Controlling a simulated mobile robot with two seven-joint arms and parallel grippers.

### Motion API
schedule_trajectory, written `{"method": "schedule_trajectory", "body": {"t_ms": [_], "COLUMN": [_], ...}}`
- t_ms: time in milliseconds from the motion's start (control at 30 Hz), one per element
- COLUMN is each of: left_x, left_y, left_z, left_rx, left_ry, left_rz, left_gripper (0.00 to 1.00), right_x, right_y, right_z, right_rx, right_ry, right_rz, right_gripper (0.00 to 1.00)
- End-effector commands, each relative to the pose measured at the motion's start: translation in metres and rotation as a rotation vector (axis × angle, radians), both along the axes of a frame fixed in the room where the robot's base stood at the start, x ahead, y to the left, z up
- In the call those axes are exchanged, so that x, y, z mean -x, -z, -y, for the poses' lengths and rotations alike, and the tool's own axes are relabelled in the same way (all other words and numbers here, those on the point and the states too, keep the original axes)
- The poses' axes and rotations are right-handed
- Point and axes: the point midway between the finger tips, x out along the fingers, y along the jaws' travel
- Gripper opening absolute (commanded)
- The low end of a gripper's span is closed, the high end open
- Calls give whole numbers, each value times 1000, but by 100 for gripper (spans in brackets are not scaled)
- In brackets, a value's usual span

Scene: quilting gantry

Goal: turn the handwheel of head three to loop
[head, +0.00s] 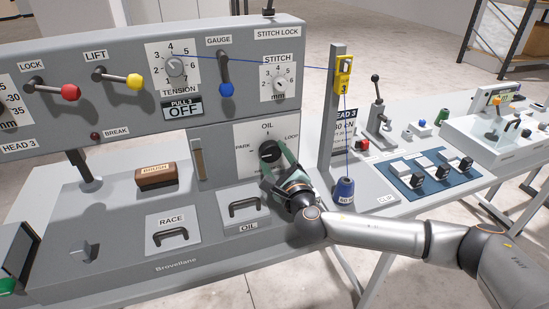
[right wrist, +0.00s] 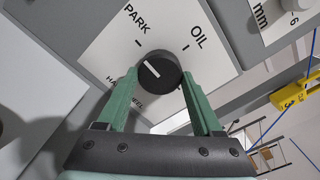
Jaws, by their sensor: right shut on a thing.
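The handwheel (head: 269,151) is a round black knob on a white plate (head: 250,131) marked PARK, OIL and LOOP, on the grey HEAD 3 panel. In the right wrist view the handwheel (right wrist: 160,78) has a white pointer line turned toward the PARK side. My right gripper (head: 272,160) has its green fingers on both sides of the knob and is shut on it. My left gripper is not in view.
The OIL lid (head: 243,209) and RACE lid (head: 171,231) with black handles lie below. A brown brush (head: 157,174) rests to the left. A post (head: 335,110) with a yellow guide (head: 344,72) and a blue thread cone (head: 344,190) stand close on the right.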

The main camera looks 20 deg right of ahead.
Motion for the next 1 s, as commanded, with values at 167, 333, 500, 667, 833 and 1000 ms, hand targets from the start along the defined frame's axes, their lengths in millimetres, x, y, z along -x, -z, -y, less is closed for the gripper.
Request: {"method": "schedule_trajectory", "body": {"t_ms": [167,333,500,667,833,1000], "left_x": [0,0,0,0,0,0], "left_y": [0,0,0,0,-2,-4], "left_z": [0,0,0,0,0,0], "left_rx": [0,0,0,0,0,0], "left_ry": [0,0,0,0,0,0], "left_rz": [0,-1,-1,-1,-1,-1], "left_gripper": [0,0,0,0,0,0], "right_x": [0,0,0,0,0,0], "right_y": [0,0,0,0,1,1], "right_z": [0,0,0,0,0,0], "right_rx": [0,0,-1,-25,-96,-220], "right_ry": [0,1,0,1,1,1], "right_rz": [0,-1,-1,-2,-5,-10], "right_gripper": [39,20,12,12,12,12]}}
